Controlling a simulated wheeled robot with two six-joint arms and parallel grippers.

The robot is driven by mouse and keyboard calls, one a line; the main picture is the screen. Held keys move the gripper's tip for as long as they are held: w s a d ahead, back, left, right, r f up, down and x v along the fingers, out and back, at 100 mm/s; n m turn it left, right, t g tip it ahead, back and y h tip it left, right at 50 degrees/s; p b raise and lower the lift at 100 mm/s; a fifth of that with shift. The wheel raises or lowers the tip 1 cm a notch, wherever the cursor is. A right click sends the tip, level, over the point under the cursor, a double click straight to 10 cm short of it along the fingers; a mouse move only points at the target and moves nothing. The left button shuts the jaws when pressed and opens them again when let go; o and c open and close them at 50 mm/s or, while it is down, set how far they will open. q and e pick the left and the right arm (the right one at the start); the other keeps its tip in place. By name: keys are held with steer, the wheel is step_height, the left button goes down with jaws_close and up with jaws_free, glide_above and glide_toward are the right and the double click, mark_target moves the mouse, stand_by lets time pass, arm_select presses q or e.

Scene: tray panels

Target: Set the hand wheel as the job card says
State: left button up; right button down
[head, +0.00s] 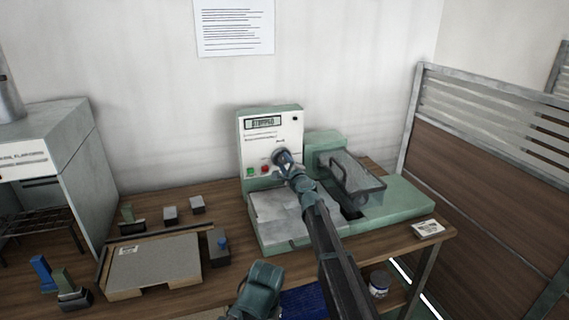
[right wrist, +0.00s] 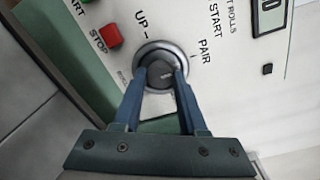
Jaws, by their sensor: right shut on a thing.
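The hand wheel, a round grey knob with a dark centre (right wrist: 160,58), sits on the white front panel of a green machine (head: 268,165). In the right wrist view the marks "UP" and "PAIR" stand around it. My right gripper (right wrist: 158,82) is shut on the knob, its blue fingers on either side of the dark centre. In the head view the right gripper (head: 283,160) hides most of the knob. A printed sheet (head: 235,27) hangs on the wall and a small card (head: 428,229) lies on the table; neither can be read.
A red stop button (right wrist: 108,37) is close beside the knob, and a green button (head: 250,171) is farther left. A display (head: 263,123) tops the panel. A wire-handled guard (head: 352,178) stands to the right. A grey board (head: 155,263) and small blocks lie left on the table.

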steer(key=shift+c, duration=2.3)
jaws_free()
steer(key=v, duration=1.4)
